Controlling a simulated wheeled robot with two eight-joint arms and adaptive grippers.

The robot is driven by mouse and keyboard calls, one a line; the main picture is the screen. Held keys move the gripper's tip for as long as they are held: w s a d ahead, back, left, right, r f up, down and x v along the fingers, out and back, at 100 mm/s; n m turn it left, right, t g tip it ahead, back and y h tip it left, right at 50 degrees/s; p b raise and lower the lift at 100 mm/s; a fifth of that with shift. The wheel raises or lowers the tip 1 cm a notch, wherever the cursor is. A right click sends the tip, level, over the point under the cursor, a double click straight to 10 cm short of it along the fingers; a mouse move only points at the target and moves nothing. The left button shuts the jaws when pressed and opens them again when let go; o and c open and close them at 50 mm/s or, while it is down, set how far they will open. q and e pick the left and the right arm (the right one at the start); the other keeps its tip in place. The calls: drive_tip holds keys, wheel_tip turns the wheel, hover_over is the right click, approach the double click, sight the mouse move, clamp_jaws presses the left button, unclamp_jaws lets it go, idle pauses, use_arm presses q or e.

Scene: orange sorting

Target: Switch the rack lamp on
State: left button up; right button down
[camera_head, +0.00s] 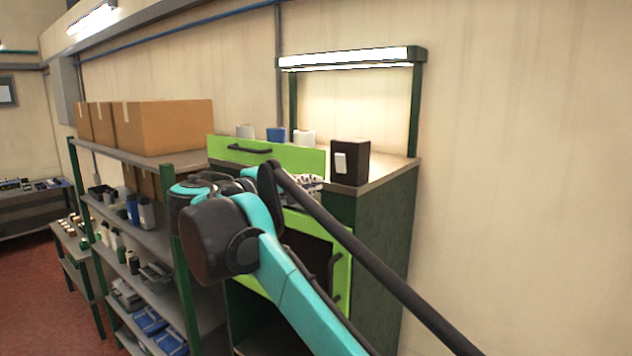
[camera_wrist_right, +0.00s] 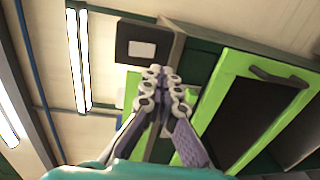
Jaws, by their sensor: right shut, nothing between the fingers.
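The rack lamp (camera_head: 350,59) is a long tube on a green frame above the green cabinet, glowing white with the wall lit beneath it. It also glows in the right wrist view (camera_wrist_right: 78,60). A dark switch box (camera_head: 350,149) with a white rocker plate (camera_head: 341,163) stands on the cabinet top; the box also shows in the right wrist view (camera_wrist_right: 145,41). My right gripper (camera_head: 307,183) is shut and empty, just left of and below the box. Its fingertips (camera_wrist_right: 163,74) look close to the box; I cannot tell whether they touch. My left gripper is out of view.
A bright green drawer front (camera_head: 265,153) and a green-framed door (camera_head: 318,236) face my arm. White and blue containers (camera_head: 276,134) stand behind the drawer front. A shelf with cardboard boxes (camera_head: 165,126) stands at left. The wall at right is bare.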

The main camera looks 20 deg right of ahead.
drive_tip(key=s+a+f+b, duration=0.2)
drive_tip(key=s+a, duration=0.2)
drive_tip(key=a, duration=0.1)
drive_tip(key=s+d+f+m+g+y+b, duration=0.1)
drive_tip(key=s+d+f+y+b, duration=0.3)
drive_tip(key=f, duration=0.9)
drive_tip(key=s+d+f+g+b, duration=0.1)
drive_tip(key=d+f+g+b, duration=0.15)
drive_tip(key=f+b, duration=0.75)
drive_tip(key=s+d+f+m+y+b, duration=0.15)
drive_tip(key=d+f, duration=0.25)
drive_tip(key=f, duration=1.2)
use_arm(q)
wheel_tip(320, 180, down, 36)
drive_tip(key=b, duration=1.8)
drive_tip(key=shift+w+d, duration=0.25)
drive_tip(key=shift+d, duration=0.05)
use_arm(e)
drive_tip(key=s+f+m+y, duration=0.1)
drive_tip(key=s+f, duration=0.3)
drive_tip(key=f, duration=1)
drive_tip(key=s+a+f+m+y, duration=0.1)
drive_tip(key=s+f+y, duration=0.3)
drive_tip(key=f, duration=0.9)
drive_tip(key=s+a+f+m+y, duration=0.1)
drive_tip(key=s+f+m+y, duration=0.2)
drive_tip(key=f, duration=1.1)
drive_tip(key=s, duration=0.2)
drive_tip(key=shift+s+a+f, duration=0.2)
drive_tip(key=shift+s+f, duration=0.15)
